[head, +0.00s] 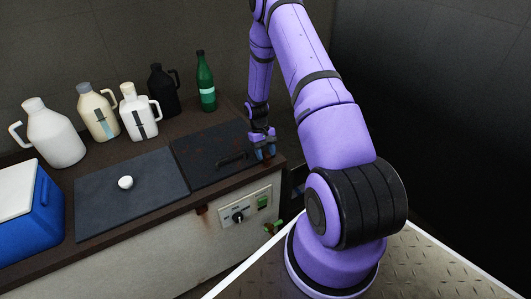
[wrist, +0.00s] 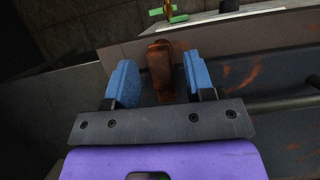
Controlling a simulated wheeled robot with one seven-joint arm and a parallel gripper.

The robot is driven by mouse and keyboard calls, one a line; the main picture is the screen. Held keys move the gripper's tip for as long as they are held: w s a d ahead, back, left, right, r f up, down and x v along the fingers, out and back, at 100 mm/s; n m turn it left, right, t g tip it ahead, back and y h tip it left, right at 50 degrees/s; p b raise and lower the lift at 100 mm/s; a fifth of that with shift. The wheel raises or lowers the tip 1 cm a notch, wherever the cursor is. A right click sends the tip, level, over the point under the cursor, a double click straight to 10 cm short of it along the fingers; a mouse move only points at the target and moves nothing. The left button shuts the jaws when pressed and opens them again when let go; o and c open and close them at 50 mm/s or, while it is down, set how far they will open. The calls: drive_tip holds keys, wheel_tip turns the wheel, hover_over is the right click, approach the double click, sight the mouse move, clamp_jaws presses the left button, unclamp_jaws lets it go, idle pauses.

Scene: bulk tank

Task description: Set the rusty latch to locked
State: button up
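The rusty latch (wrist: 160,72) is a reddish-brown upright piece in the wrist view, at the edge of the dark rust-stained lid (wrist: 240,75). My gripper (wrist: 160,82) is open, with one blue finger on each side of the latch. There is a gap on the left; on the right the finger is very close, and I cannot tell if it touches. In the head view my gripper (head: 262,146) is low at the right end of the rust-stained lid (head: 205,140) and appears to hide the latch there.
The lid has a black handle (head: 232,158) just left of my gripper. Several jugs and a green bottle (head: 205,85) stand behind. A blue cooler (head: 45,215) is at left. A control panel (head: 248,208) is on the front.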

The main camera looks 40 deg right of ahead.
drive_tip(key=a+v, duration=0.1)
drive_tip(key=v, duration=0.9)
drive_tip(key=shift+w+d+r, duration=0.2)
drive_tip(key=shift+d+r, duration=0.15)
drive_tip(key=shift+d, duration=0.15)
drive_tip(key=s+a+r+t+h, duration=0.15)
drive_tip(key=a+r, duration=0.25)
drive_tip(key=r, duration=0.6)
drive_tip(key=s+a+r+n+t, duration=0.15)
drive_tip(key=a+r, duration=0.35)
drive_tip(key=r, duration=0.5)
drive_tip(key=s+a+r+m+t, duration=0.15)
drive_tip(key=a+r, duration=0.25)
drive_tip(key=r, duration=0.6)
drive_tip(key=s+a+r+n+t, duration=0.1)
drive_tip(key=s+a+r, duration=0.2)
drive_tip(key=s, duration=0.5)
drive_tip(key=s+a+r+t, duration=0.2)
drive_tip(key=s+a+r, duration=0.2)
drive_tip(key=s, duration=0.4)
drive_tip(key=s+a+r+n+t, duration=0.1)
drive_tip(key=s+a+r, duration=0.3)
drive_tip(key=s, duration=0.4)
drive_tip(key=shift+n+t, duration=0.3)
drive_tip(key=shift+t, duration=0.25)
